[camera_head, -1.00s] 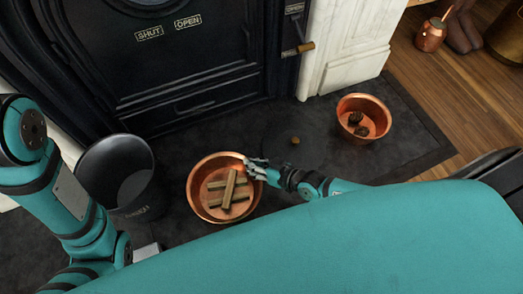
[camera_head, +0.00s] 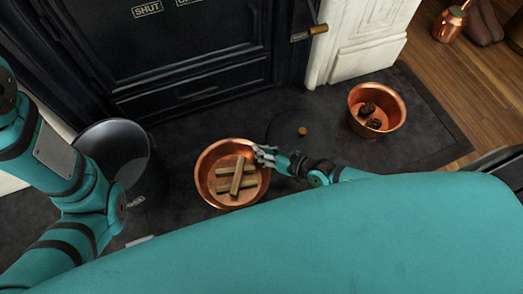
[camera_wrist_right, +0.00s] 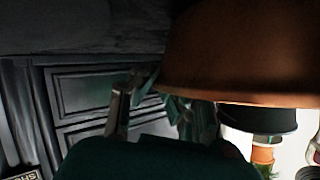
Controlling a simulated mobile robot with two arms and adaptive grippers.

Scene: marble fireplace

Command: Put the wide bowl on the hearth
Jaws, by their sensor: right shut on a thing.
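The wide bowl (camera_head: 205,180), a shallow copper bowl with several crossed wooden sticks (camera_head: 237,181) in it, is left of centre in the head view, over the dark hearth (camera_head: 300,95). My right gripper (camera_head: 265,156) is shut on its right rim. The bowl's copper side (camera_wrist_right: 240,50) fills the upper right of the right wrist view, close to the fingers (camera_wrist_right: 145,95). I cannot tell whether the bowl's base touches the slab. My left arm comes in at the left, but its gripper is not visible.
A dark bucket (camera_head: 112,150) stands left of the bowl. A smaller copper bowl (camera_head: 393,105) with dark lumps stands at the right. A dark round lid with a wooden knob (camera_head: 302,131) lies between the bowls. The black stove (camera_head: 190,60) rises behind. A copper jug (camera_head: 448,25) stands on wood flooring.

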